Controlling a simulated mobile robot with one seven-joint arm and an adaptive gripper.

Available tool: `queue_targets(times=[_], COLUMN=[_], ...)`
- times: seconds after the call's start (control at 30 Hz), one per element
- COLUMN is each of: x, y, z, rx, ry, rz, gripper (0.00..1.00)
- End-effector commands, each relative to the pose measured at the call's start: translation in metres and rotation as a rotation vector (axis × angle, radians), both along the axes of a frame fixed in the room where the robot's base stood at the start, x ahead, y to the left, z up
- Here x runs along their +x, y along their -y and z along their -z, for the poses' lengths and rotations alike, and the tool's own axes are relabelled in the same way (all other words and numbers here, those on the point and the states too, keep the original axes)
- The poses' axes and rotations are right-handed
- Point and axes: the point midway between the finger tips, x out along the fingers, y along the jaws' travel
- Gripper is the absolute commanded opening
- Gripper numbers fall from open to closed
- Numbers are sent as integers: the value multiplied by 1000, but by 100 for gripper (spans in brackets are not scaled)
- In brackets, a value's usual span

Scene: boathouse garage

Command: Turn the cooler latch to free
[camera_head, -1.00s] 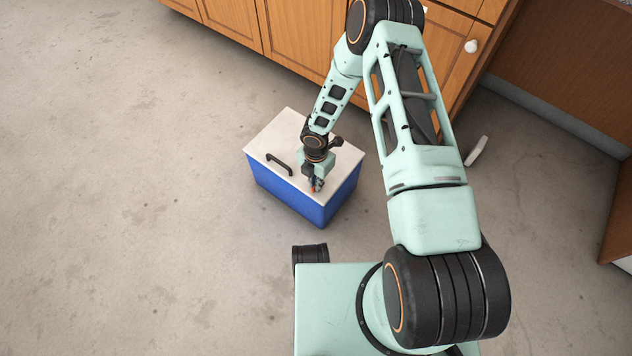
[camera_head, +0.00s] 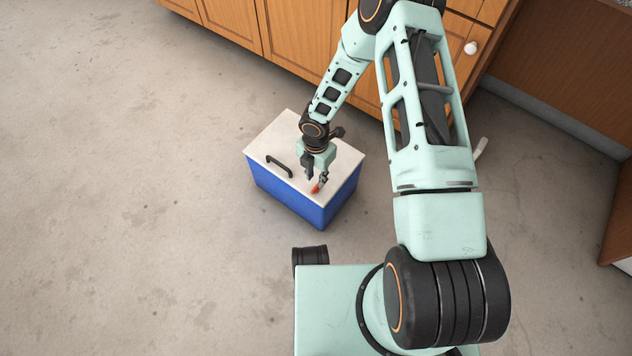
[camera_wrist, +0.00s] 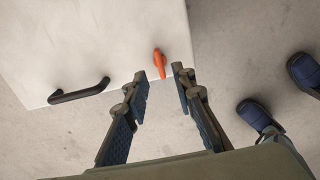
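The cooler has a blue body (camera_head: 290,200) and a white lid (camera_head: 268,136), which looks closed. A black handle (camera_head: 279,165) is on the lid; it also shows in the wrist view (camera_wrist: 79,92). The orange latch (camera_head: 314,188) sits near a corner of the lid. In the wrist view the latch (camera_wrist: 159,63) lies roughly parallel to the lid's right edge and across the line of the handle. My gripper (camera_head: 316,177) is above that corner. Its fingers are apart and empty (camera_wrist: 160,74), with the latch seen in the gap between the tips, touching neither.
Wooden cabinets (camera_head: 300,40) stand behind the cooler. The concrete floor (camera_head: 130,200) to the left is clear.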

Motion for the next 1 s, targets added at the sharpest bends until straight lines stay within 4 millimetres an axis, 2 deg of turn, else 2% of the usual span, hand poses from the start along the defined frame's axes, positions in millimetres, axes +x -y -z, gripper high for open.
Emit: queue_targets(times=[0.03, 0.2, 0.4, 1.0], x=[1, 1, 1, 0], y=[0, 0, 0, 0], z=[-12, -42, -64, -69], rx=[1, 1, 0, 0], ry=[3, 3, 1, 0], rz=[1, 2, 1, 0], gripper=[24, 24, 24, 24])
